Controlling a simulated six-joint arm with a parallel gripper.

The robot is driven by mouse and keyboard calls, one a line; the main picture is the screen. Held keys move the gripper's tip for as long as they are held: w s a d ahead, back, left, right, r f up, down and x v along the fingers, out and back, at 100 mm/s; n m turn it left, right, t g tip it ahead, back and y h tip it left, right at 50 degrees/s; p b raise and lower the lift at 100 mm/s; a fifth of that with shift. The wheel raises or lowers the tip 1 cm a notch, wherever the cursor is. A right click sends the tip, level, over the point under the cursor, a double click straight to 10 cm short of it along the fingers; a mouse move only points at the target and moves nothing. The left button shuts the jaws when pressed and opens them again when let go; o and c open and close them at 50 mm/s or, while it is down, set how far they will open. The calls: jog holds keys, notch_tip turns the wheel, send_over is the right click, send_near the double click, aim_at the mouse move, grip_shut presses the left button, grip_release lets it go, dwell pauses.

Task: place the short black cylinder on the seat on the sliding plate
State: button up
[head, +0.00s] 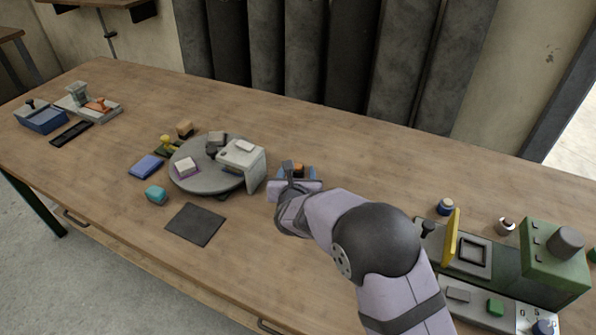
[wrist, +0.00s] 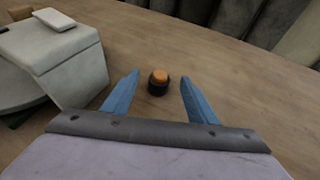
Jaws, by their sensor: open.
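A short black cylinder with an orange top (wrist: 158,83) stands upright on the table in the wrist view, between and a little beyond the two blue fingertips. My gripper (wrist: 160,78) is open and does not visibly touch it. In the head view my gripper (head: 297,173) is low over the table, right of the grey turntable, and the orange top (head: 298,167) shows between the fingers. A green machine (head: 553,262) stands at the right; in front of it is a grey plate with a dark square frame (head: 472,251). I cannot tell whether this is the sliding plate.
A round grey turntable (head: 205,181) carries blocks and a white housing (head: 243,160), close left of my gripper. A yellow upright panel (head: 451,238) rises beside the grey plate. A blue-capped cylinder (head: 445,207) stands near it. The table behind my gripper is clear.

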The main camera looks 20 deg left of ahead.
aim_at(298, 165)
jog(key=shift+p+x, duration=0.55)
jog(key=shift+x, duration=1.75)
jog(key=shift+r, duration=0.1)
grip_shut()
jog(key=shift+r, duration=0.1)
notch_tip(298, 165, up, 10)
jog(key=shift+f, duration=0.1)
